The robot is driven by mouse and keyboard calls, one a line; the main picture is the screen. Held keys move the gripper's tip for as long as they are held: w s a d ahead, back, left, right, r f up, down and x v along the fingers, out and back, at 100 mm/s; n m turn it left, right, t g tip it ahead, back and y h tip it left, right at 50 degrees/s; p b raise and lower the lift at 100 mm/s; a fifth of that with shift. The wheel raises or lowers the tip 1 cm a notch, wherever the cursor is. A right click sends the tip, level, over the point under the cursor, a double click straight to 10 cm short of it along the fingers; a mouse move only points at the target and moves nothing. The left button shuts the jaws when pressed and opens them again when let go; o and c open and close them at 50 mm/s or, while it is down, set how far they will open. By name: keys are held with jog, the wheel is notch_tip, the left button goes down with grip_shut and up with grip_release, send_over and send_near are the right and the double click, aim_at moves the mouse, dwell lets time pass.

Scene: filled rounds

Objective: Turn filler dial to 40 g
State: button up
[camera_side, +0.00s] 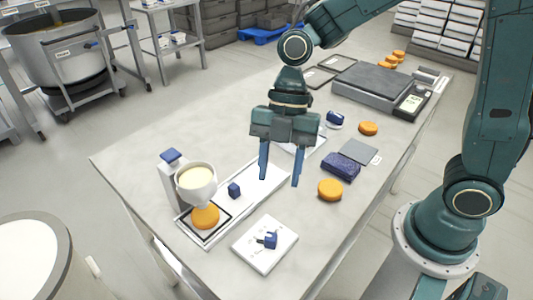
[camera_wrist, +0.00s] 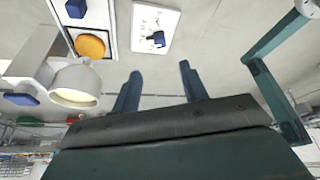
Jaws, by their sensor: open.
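A white plate (camera_side: 255,252) with a blue pointer knob (camera_side: 267,240) lies on the front part of the table. The wrist view also shows the plate (camera_wrist: 140,18) and knob (camera_wrist: 156,38); its printed marks are too small to read, so I cannot tell the setting. The filler, with a cream-filled white bowl (camera_side: 197,181), stands left of the plate over an orange round (camera_side: 206,216) on a long white tray (camera_side: 256,189). My gripper (camera_side: 280,181) is open and empty, fingers pointing down above the table, apart from the knob. It also shows in the wrist view (camera_wrist: 158,70).
A small blue block (camera_side: 234,190) sits on the tray. Right of my gripper are a dark blue box (camera_side: 341,166), a grey pad (camera_side: 358,151) and orange rounds (camera_side: 330,189). A scale (camera_side: 375,84) stands at the back. The table's left part is clear.

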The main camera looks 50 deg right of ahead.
aim_at(271, 234)
jog(key=shift+f, duration=0.1)
jog(key=x, duration=1.3)
jog(key=shift+f, duration=0.25)
grip_shut()
